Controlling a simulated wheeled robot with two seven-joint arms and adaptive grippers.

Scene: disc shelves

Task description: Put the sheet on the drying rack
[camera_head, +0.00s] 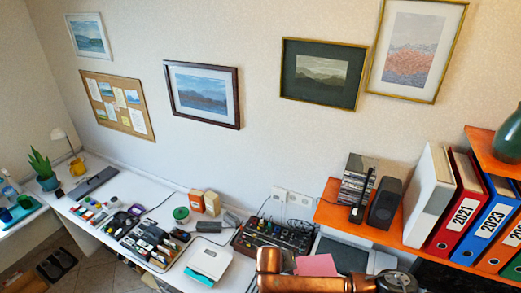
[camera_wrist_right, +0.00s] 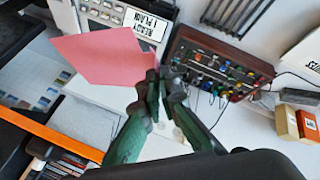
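The sheet is pink and flat; it shows in the right wrist view (camera_wrist_right: 105,52) and in the head view (camera_head: 316,265). My right gripper (camera_wrist_right: 159,84) has green fingers closed together on one corner of the sheet. The sheet extends to the left of the fingertips in the wrist view, above a white device. A dark slatted frame (camera_wrist_right: 238,14) at the top of the wrist view may be the drying rack; only part of it shows. In the head view copper arm parts of mine hide my right fingers. My left gripper is not in view.
A mixer with colored knobs (camera_head: 272,236) and a white device with a label (camera_wrist_right: 120,25) lie near the sheet. An orange shelf (camera_head: 375,228) with binders (camera_head: 453,205) stands at right. A white box-like device (camera_head: 208,260) and two small boxes (camera_head: 205,202) are left of the mixer.

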